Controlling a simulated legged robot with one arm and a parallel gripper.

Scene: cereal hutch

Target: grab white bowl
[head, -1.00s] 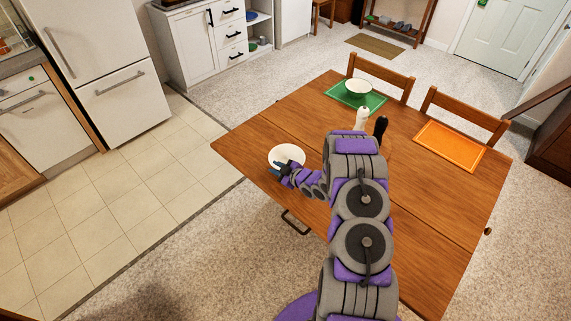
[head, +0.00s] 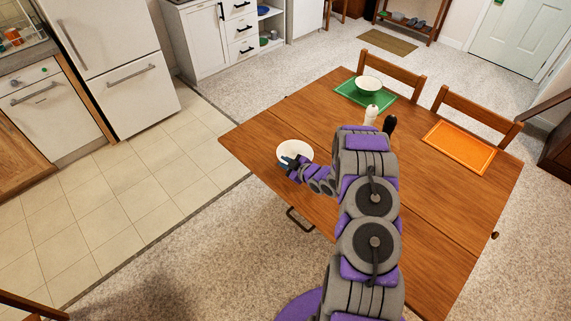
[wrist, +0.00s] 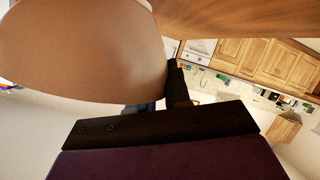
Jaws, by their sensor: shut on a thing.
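A white bowl (head: 297,150) is at the left edge of the wooden table (head: 330,112). My gripper (head: 288,162) is shut on its near rim. Whether the bowl touches the table or is slightly above it, I cannot tell. In the wrist view the bowl (wrist: 80,50) fills the upper left, close up, and hides much of the fingers (wrist: 160,100). A second white bowl (head: 368,83) sits on the green placemat (head: 348,95) at the far side of the table, away from my gripper.
A white shaker (head: 371,114) and a black shaker (head: 389,124) stand mid-table, just beyond my arm. An orange placemat (head: 460,148) lies at the right. Two chairs (head: 393,77) stand at the far side. The tiled floor (head: 140,190) to the left is clear.

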